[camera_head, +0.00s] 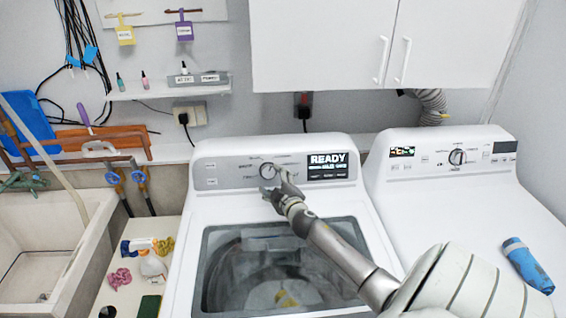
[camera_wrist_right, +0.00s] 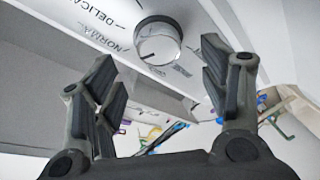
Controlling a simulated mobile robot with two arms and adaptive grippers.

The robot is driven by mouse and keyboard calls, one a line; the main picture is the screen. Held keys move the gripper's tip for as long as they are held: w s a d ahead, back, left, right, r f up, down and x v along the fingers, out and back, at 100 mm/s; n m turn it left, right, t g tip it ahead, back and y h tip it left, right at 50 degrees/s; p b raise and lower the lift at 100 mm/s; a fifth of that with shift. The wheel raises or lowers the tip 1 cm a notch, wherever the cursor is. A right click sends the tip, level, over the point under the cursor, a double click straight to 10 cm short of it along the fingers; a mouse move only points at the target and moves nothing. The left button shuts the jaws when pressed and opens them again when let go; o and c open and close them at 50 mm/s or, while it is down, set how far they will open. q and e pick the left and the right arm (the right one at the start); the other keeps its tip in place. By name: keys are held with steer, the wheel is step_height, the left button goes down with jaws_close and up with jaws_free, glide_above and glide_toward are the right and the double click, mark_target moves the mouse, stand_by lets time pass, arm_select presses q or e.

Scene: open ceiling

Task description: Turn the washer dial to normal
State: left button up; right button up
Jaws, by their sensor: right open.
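The washer dial (camera_head: 267,170) is a round silver knob on the control panel of the left machine, which is the washer (camera_head: 190,238). In the right wrist view the dial (camera_wrist_right: 158,40) shows between and beyond my fingertips, apart from both. The printed words NORMAL and DELICATE sit to its left there. A dark line on the dial's face points to the lower left. My right gripper (camera_head: 279,183) is just in front of the panel, partly covering the dial's lower right. In the wrist view the right gripper (camera_wrist_right: 160,88) is open and empty. My left gripper is out of view.
A display reading READY (camera_head: 328,166) is right of the dial. The dryer (camera_head: 400,172) stands to the right, with a blue rolled item (camera_head: 527,265) on top. A white cabinet (camera_head: 330,45) hangs above.

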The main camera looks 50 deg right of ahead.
steer(key=v, duration=0.8)
steer(key=shift+a+f, duration=0.1)
steer(key=shift+f, duration=0.05)
stand_by(0.4)
